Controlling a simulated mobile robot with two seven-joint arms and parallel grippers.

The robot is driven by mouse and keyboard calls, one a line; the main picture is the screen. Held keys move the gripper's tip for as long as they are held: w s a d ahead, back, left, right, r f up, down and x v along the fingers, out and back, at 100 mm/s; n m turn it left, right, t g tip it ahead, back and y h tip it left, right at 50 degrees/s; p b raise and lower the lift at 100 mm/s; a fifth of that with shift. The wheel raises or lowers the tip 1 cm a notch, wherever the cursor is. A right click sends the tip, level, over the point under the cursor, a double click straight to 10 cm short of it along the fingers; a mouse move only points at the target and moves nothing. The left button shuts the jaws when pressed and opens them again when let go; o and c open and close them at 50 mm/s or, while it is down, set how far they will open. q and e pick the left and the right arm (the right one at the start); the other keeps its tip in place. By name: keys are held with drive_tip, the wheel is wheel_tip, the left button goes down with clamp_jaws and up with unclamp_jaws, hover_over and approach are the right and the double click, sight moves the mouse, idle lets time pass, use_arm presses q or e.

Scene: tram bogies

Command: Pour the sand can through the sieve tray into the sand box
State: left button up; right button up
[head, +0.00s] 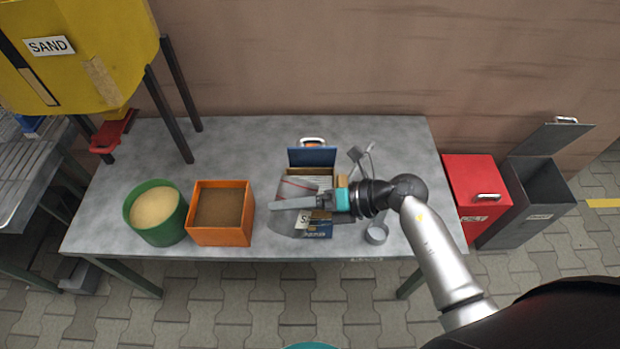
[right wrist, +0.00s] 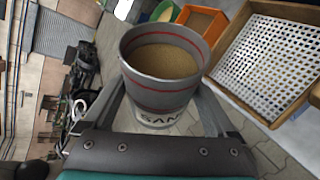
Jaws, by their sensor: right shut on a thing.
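My right gripper (head: 298,202) is shut on the sand can (head: 296,190) above the right half of the table. In the right wrist view the can (right wrist: 165,75) is grey with red bands and a SAND label, its mouth open and brown sand inside. It shows no clear tilt. The sieve tray (right wrist: 240,28), a wooden frame around a white perforated sheet, is beside the can. In the head view a wooden edge shows behind the can, and the arm and can hide much there. An orange box (head: 249,225) with brown fill stands left of the can. My left gripper is out of view.
A green bucket (head: 170,232) of pale sand stands left of the orange box. A blue upright panel (head: 312,157) is behind the can, and a small metal cup (head: 376,235) is near the front edge. Red (head: 470,180) and grey bins stand right of the table.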

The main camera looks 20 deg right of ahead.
drive_tip(key=shift+w+d+r+m+g+y+p, duration=0.1)
drive_tip(key=shift+r+m+g+y+p, duration=0.25)
drive_tip(key=shift+r+m+g+y, duration=0.35)
idle(3.0)
drive_tip(key=shift+s+f+n+t+h+b, duration=0.2)
drive_tip(key=shift+f+n+t+h+b, duration=0.3)
drive_tip(key=shift+f+n+t+h, duration=0.35)
drive_tip(key=shift+r+n+p, duration=0.35)
drive_tip(key=shift+r+p, duration=0.05)
drive_tip(key=shift+p, duration=0.1)
drive_tip(key=shift+t+h, duration=0.25)
drive_tip(key=shift+t, duration=0.1)
drive_tip(key=shift+w+f, duration=0.1)
drive_tip(key=shift+f, duration=0.05)
